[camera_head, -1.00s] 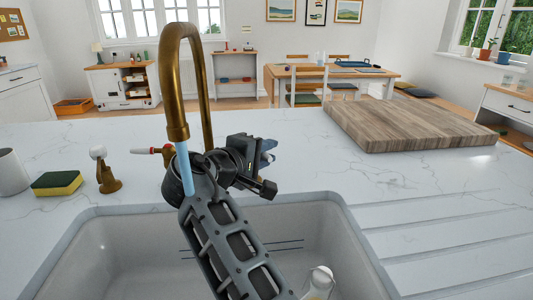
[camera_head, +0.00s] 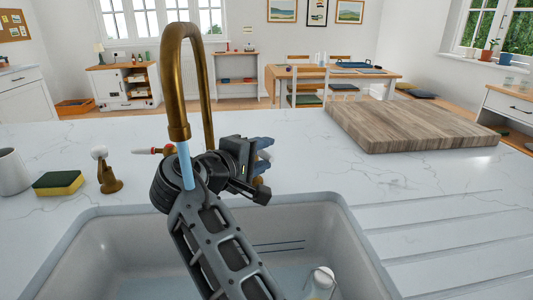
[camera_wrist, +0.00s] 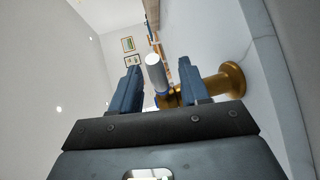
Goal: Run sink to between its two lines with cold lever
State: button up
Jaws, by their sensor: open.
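A brass tap (camera_head: 180,90) arches over the white sink (camera_head: 130,235), and a blue stream of water (camera_head: 185,165) falls from its spout, passing in front of my arm. Pale blue water (camera_head: 185,287) covers the sink floor. Two dark lines (camera_head: 280,246) mark the back wall, above the visible water. The cold lever (camera_wrist: 155,72), with a white end, blue band and brass base, is between the fingers of my open gripper (camera_wrist: 158,85) in the wrist view; I cannot tell if they touch. In the head view, my gripper (camera_head: 261,163) mostly hides this lever behind the sink.
A red-banded lever (camera_head: 152,151) stands left of the tap. A brass fitting with a white knob (camera_head: 100,153), a sponge (camera_head: 58,183) and a grey cup (camera_head: 12,172) are further left. A wooden board (camera_head: 410,122) lies right. A clear item (camera_head: 320,283) is in the sink.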

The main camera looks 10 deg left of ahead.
jog(key=v, duration=0.5)
jog(key=shift+s+a, duration=0.15)
jog(key=shift+s, duration=0.2)
dwell(7.2)
